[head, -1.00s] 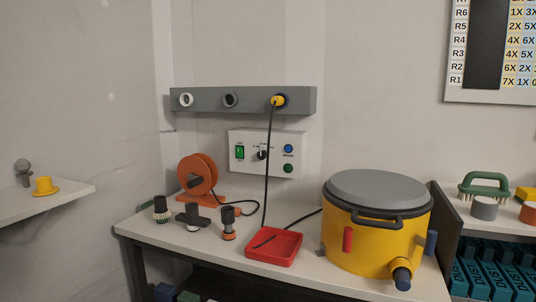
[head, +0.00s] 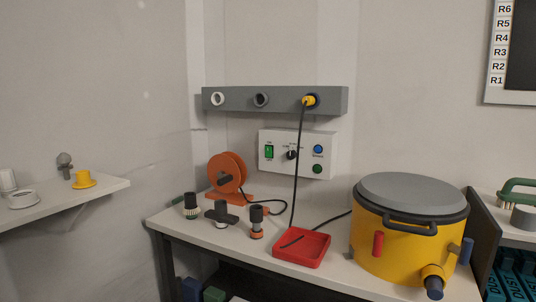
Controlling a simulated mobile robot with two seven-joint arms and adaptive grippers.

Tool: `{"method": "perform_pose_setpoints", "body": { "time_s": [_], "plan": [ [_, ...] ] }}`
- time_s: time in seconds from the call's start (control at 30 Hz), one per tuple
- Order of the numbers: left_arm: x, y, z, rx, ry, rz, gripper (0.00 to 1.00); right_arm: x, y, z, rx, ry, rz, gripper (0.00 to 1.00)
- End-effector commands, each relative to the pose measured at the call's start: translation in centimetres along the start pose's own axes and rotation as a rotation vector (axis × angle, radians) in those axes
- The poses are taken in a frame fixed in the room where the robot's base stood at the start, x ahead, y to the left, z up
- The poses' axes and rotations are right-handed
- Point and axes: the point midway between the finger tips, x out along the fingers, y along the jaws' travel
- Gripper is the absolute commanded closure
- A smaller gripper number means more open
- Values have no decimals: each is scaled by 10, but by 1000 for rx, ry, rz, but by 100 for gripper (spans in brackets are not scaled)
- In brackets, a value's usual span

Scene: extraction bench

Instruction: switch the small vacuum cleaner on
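The small vacuum cleaner appears to be the yellow drum (head: 395,247) with a grey lid (head: 412,194) and a dark handle, at the right of the bench. A red part (head: 378,244) and a blue-ended port (head: 433,288) are on its side. A white control box (head: 325,153) on the wall has a green switch (head: 268,152), a black knob (head: 292,155), and a blue and a green button. A black cable (head: 299,170) hangs from a yellow plug (head: 310,100) in the grey wall rail (head: 235,101). Neither of my grippers shows.
An orange reel (head: 227,172), several dark nozzle-like fittings (head: 222,215) and a red tray (head: 302,249) stand on the bench (head: 180,231). A shelf at left (head: 45,205) holds a yellow cup-like piece (head: 84,179). A shelf with blue boxes is at right.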

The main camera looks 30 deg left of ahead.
Motion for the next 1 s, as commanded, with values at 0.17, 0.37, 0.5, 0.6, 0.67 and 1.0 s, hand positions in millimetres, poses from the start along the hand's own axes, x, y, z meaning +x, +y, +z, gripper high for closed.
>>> {"method": "perform_pose_setpoints", "body": {
  "time_s": [0.17,0.37,0.5,0.6,0.67,1.0],
  "plan": [
    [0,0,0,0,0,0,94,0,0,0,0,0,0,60],
    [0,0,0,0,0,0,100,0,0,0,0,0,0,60],
    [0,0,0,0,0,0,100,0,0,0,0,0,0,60],
    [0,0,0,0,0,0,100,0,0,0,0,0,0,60],
    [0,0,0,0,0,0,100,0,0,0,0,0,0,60],
    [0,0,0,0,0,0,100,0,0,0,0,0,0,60]
  ]
}}
